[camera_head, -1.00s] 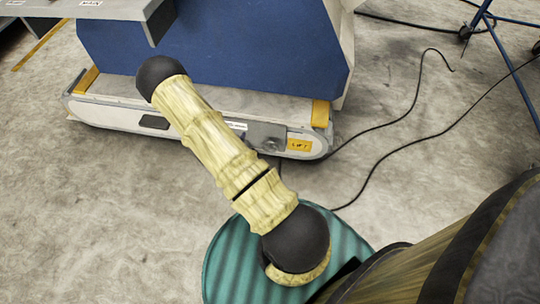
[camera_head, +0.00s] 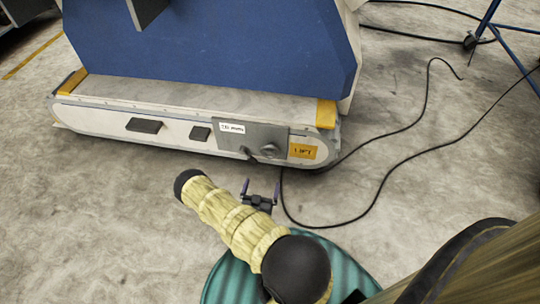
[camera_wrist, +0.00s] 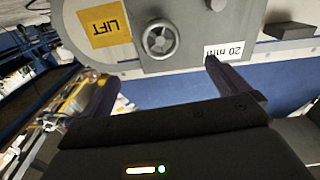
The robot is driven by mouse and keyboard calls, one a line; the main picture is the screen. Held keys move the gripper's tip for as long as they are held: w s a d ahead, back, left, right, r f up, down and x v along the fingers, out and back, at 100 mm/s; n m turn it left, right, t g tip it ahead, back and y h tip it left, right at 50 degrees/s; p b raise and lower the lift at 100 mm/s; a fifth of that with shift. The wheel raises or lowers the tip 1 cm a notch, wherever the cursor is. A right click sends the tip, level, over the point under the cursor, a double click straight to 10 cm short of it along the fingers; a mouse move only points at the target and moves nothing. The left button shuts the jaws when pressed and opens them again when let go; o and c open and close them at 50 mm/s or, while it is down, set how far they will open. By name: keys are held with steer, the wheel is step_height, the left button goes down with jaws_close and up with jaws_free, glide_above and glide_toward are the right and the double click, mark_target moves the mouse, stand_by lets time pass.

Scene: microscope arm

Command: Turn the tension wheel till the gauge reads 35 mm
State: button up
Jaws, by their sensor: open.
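The tension wheel is a small grey handwheel (camera_head: 269,150) on a grey plate on the side of the low white base. In the wrist view the wheel (camera_wrist: 160,39) shows its rim and hub, beyond the fingertips and roughly between them. The gauge is a white label (camera_wrist: 225,50) beside the wheel and reads 20 mm; in the head view the label (camera_head: 232,128) is too small to read surely. My gripper (camera_head: 261,184) is open and empty, in front of the base and below the wheel, apart from it. Its two dark fingers also show in the wrist view (camera_wrist: 158,73).
An orange LIFT label (camera_head: 303,151) sits right of the wheel. Dark blocks (camera_head: 145,126) stick out of the base further left. A blue panel (camera_head: 200,45) rises above the base. Black cables (camera_head: 380,190) lie on the floor at the right; the floor at the left is clear.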

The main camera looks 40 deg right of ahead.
mark_target(269, 154)
steer(key=b+x, duration=0.7)
steer(key=x, duration=0.9)
steer(key=shift+w+d+f+b, duration=0.1)
steer(key=shift+d+f+b, duration=0.1)
steer(key=shift+b, duration=0.15)
steer(key=shift+w+d+r, duration=0.2)
steer(key=shift+w+d, duration=0.1)
steer(key=shift+d, duration=0.1)
steer(key=c, duration=0.9)
